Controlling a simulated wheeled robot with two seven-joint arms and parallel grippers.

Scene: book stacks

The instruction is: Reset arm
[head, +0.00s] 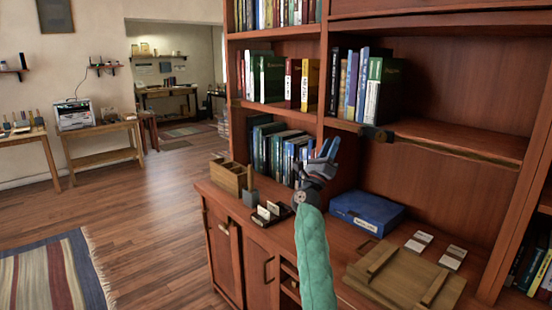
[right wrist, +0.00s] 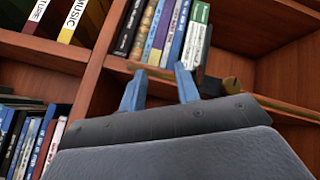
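My right gripper (head: 322,148) is at the end of my green-sleeved arm, raised in front of the bookcase (head: 440,190) and above its counter. Its two blue fingers stand apart, and I see nothing between them. In the right wrist view the open fingers (right wrist: 160,82) point up toward a row of upright books (right wrist: 158,38) on a shelf. The fingers look apart from the books. My left gripper is in neither view.
A dark object with a brown end (head: 376,133) lies at the shelf's front edge, close right of my gripper. The counter holds a wooden organizer (head: 229,178), a blue box (head: 367,212) and a wooden board (head: 405,278). Open floor (head: 150,220) lies left.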

